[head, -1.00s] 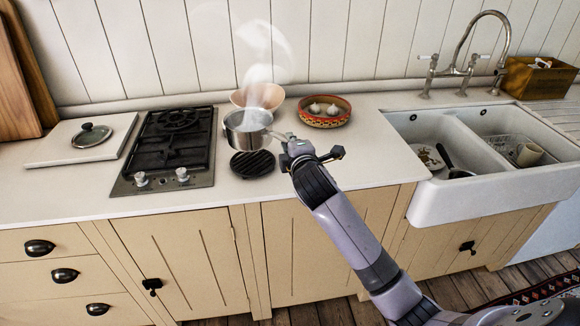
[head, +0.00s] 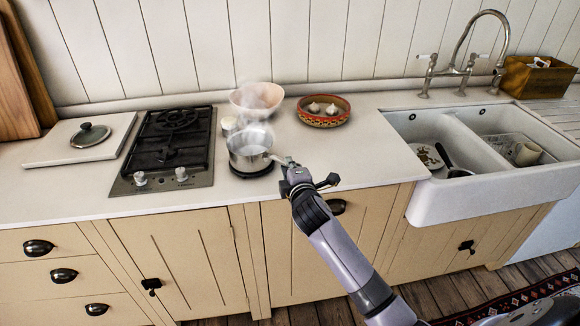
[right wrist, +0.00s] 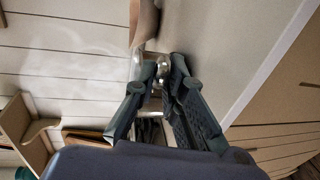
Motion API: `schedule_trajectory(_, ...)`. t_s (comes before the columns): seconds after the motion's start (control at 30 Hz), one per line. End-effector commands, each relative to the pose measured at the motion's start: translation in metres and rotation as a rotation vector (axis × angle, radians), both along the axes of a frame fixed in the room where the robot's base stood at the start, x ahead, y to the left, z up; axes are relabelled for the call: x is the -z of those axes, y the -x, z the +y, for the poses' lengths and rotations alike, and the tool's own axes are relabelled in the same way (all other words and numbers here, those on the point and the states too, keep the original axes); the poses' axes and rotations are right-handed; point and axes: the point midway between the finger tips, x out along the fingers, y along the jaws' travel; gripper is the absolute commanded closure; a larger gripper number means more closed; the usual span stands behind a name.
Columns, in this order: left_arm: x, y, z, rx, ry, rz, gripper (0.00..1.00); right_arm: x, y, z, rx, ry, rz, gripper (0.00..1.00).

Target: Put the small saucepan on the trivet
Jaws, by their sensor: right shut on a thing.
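The small steel saucepan (head: 248,158) steams over the black round trivet (head: 254,174) on the counter, right of the hob. Its body covers most of the trivet, and only a dark front rim shows beneath. The pan looks level and at or very close to the trivet; I cannot tell if it fully touches. My right gripper (head: 287,164) is shut on the pan's handle, at the pan's right side. In the right wrist view the gripper's fingers (right wrist: 160,82) close around the metal handle (right wrist: 163,67). My left gripper is out of view.
A pinkish bowl (head: 257,98) stands just behind the pan, with a small pale jar (head: 228,123) beside it. A patterned dish (head: 323,111) with garlic is behind right. The gas hob (head: 170,150) is close on the left. Counter between trivet and sink is clear.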

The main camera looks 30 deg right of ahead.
Motion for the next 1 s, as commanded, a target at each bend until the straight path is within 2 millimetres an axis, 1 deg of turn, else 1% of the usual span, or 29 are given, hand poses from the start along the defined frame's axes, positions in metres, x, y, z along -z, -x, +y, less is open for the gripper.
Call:
schedule_trajectory(0.07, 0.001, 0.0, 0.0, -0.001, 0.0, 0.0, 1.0, 0.0, -0.001, 0.0, -0.002, -0.001, -0.007, 1.0)
schedule_trajectory(0.1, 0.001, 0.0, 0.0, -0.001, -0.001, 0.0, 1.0, 0.002, 0.0, 0.0, 0.0, 0.001, 0.0, 0.87)
schedule_trajectory(0.37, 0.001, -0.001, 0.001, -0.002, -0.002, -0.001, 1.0, 0.002, 0.0, 0.0, 0.0, 0.001, 0.001, 0.69)
schedule_trajectory(0.63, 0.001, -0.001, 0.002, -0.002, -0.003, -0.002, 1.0, 0.002, 0.0, 0.0, 0.0, 0.001, 0.001, 0.69)
schedule_trajectory(0.73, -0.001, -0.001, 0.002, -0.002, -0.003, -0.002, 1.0, -0.002, 0.001, 0.0, 0.0, 0.0, 0.001, 0.69)
schedule_trajectory(0.87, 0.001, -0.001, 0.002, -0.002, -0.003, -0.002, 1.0, -0.003, 0.016, 0.004, -0.001, 0.001, 0.0, 0.69)
schedule_trajectory(1.0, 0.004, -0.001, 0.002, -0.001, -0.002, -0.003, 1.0, -0.008, 0.043, 0.01, 0.0, 0.002, 0.001, 0.69)
